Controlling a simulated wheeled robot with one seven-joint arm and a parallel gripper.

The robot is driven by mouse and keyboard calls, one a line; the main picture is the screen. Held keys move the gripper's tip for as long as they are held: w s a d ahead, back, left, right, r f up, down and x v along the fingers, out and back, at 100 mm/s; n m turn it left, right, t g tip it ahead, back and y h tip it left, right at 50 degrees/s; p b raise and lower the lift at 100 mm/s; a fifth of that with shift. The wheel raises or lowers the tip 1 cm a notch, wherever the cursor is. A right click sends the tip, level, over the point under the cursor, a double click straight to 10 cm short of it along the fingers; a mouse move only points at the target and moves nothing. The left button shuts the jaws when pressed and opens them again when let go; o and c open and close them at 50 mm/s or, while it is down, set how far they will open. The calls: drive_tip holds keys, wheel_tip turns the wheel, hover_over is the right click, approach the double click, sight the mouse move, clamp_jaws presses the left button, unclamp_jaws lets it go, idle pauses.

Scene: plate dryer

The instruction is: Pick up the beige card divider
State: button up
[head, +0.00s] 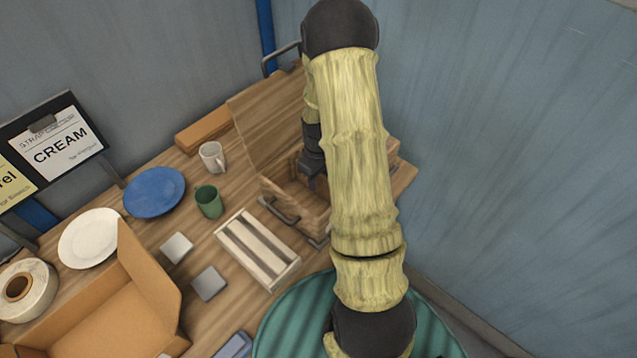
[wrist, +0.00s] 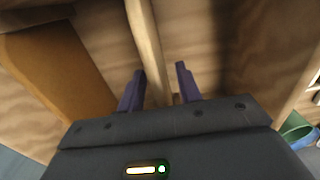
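A thin beige upright strip (wrist: 148,40), seen edge-on in the wrist view, looks like the beige card divider. It runs between the two dark fingers of my gripper (wrist: 159,70), with a visible gap on each side. The fingers are open. In the head view my gripper (head: 314,178) points down into the open wooden box (head: 312,212). My arm covers much of the box there, and I cannot make out the divider for certain in that view.
A raised wooden lid (head: 268,122) stands behind the box. A slatted wooden rack (head: 257,250), green cup (head: 208,201), white mug (head: 212,157), blue plate (head: 154,192), white plate (head: 90,238) and open cardboard box (head: 125,305) stand to the left. In the wrist view an orange-brown panel (wrist: 58,62) is at left.

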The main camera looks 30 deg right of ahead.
drive_tip(key=shift+c, duration=0.4)
clamp_jaws()
wheel_tip(320, 180, up, 18)
drive_tip(key=b, duration=0.2)
drive_tip(key=shift+b, duration=0.35)
drive_tip(key=shift+r, duration=0.1)
idle(0.6)
